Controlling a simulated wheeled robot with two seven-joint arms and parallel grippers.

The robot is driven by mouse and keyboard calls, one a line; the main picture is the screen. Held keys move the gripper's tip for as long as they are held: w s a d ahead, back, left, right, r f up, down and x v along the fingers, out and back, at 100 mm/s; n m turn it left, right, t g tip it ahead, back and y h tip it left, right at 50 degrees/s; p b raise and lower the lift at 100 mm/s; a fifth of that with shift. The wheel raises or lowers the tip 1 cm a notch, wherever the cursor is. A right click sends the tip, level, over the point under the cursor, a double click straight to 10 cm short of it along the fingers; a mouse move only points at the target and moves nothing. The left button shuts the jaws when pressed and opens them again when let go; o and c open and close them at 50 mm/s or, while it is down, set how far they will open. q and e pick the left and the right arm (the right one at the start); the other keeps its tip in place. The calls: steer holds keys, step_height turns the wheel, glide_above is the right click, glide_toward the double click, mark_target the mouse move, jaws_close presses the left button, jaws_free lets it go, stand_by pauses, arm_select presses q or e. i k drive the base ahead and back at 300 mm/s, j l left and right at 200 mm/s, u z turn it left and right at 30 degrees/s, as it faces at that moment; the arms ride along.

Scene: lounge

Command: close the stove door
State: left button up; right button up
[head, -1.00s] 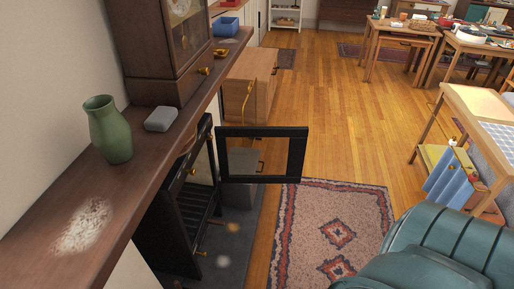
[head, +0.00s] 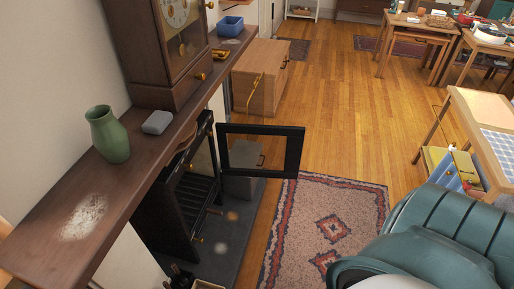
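The black stove (head: 184,205) stands below the wooden mantel shelf at left, with its slatted front partly in view. Its door (head: 293,153) is a black frame with a see-through pane. The door is swung wide open, sticking out to the right from the stove's front edge over the floor. A small dark handle shows near its right side. Neither of my grippers is in view, and nothing is seen touching the door.
The mantel (head: 130,185) holds a green vase (head: 107,135), a grey box (head: 157,122) and a clock (head: 165,45). A grey bin (head: 241,183) stands behind the door. A patterned rug (head: 325,230) lies right of the stove; a teal armchair (head: 440,230) fills the lower right.

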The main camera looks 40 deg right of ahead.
mark_target(294, 135)
steer(key=k+l+u, duration=0.1)
steer(key=l, duration=0.2)
steer(key=k+l+u, duration=0.1)
steer(key=l, duration=0.2)
steer(key=k+l+u, duration=0.15)
steer(key=l, duration=0.15)
steer(key=i+l+u, duration=0.15)
steer(key=l, duration=0.4)
steer(key=l+u, duration=0.2)
steer(key=l, duration=0.4)
steer(key=i+l+u, duration=0.2)
steer(key=l, duration=0.45)
steer(key=k+l+u, duration=0.15)
steer(key=l, duration=0.5)
steer(key=l+u, duration=0.2)
steer(key=l, duration=0.45)
steer(key=l+u, duration=0.2)
steer(key=l, duration=0.45)
steer(key=k+l+u, duration=0.2)
steer(key=l, duration=0.45)
steer(key=l+u, duration=0.15)
steer(key=l, duration=0.5)
steer(key=k+l+u, duration=0.2)
steer(key=l, duration=0.4)
steer(key=k+l+u, duration=0.2)
steer(key=l, duration=0.4)
